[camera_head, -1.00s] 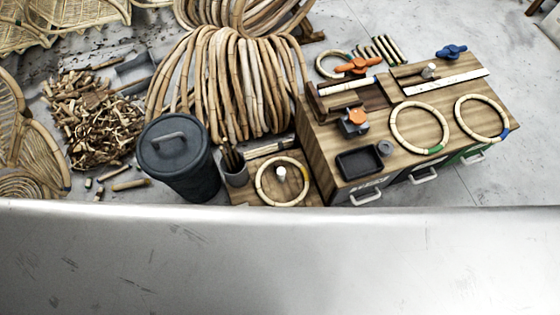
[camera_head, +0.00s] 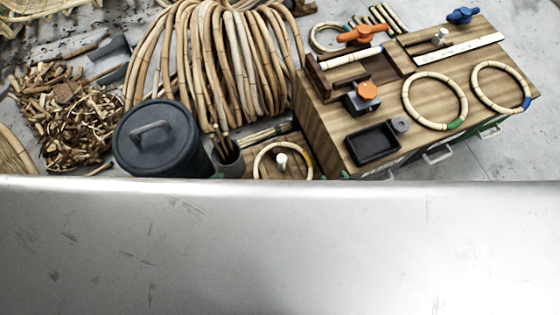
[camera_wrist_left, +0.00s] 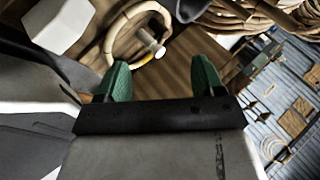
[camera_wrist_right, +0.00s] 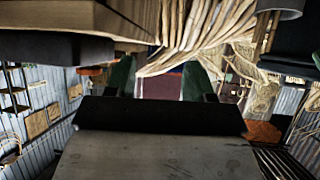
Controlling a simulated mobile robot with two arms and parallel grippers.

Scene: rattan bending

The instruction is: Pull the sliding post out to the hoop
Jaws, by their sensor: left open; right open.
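A pale hoop with a yellow mark (camera_head: 260,163) lies on a low wooden board, its near part hidden. A short white-topped post (camera_head: 281,160) stands inside it, apart from the rim in the head view. The left wrist view shows this hoop (camera_wrist_left: 113,42) and post (camera_wrist_left: 160,51) ahead of my left gripper (camera_wrist_left: 162,78), which is open and empty. A second post (camera_head: 441,36) stands on the bench beside a white scale strip (camera_head: 460,50). My right gripper (camera_wrist_right: 158,80) is open and empty, with rattan canes ahead. Neither gripper shows in the head view.
The bench (camera_head: 320,100) holds two more hoops (camera_head: 435,100) (camera_head: 500,87), orange-knobbed (camera_head: 368,90) and blue-handled (camera_head: 463,15) fittings, and a black tray (camera_head: 373,144). A lidded bin (camera_head: 155,140), a cup of sticks (camera_head: 228,158) and coiled rattan (camera_head: 215,70) crowd the left.

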